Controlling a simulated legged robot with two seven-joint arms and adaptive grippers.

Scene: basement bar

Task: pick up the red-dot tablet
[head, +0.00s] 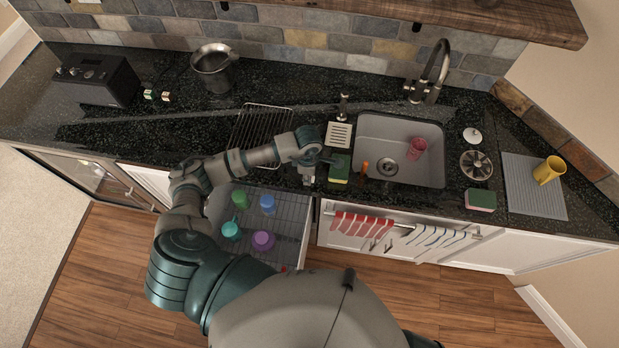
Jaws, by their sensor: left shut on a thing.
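Two small whitish pieces with coloured marks lie on the counter beside the black machine, a left one (148,94) and a right one (165,96). They are too small to tell which bears a red dot. My left gripper (329,161) is far to their right, by the sink's left edge. It is shut on a green-and-yellow sponge (339,170), whose upper part the fingers partly hide. My right gripper is not in view.
The sink (437,142) holds a pink cup (416,148). Below my left arm, an open rack drawer (298,213) holds several cups. A wire rack (262,124) and a metal jug (213,66) stand left of the sink. A yellow mug (549,170) stands at right.

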